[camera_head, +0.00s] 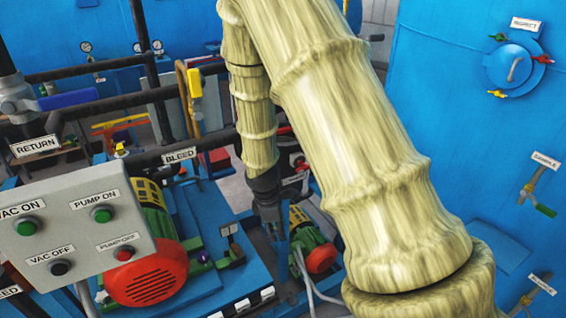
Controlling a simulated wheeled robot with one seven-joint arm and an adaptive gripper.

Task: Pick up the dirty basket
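I cannot make out a dirty basket in the head view. My arm crosses the middle of the picture and hides much of what lies behind it. My gripper (270,212) is the dark end below the pale wrist, pointing down among the pump equipment near the picture's centre. Its fingertips are small and blend with the dark and blue parts around them. I cannot tell whether it is open or shut, or whether it holds anything.
A grey control box (75,228) with buttons stands at the lower left, near a pump with a red cover (148,278). Dark pipes, including one labelled BLEED (180,155), cross the left side. A blue tank (460,130) with valves fills the right.

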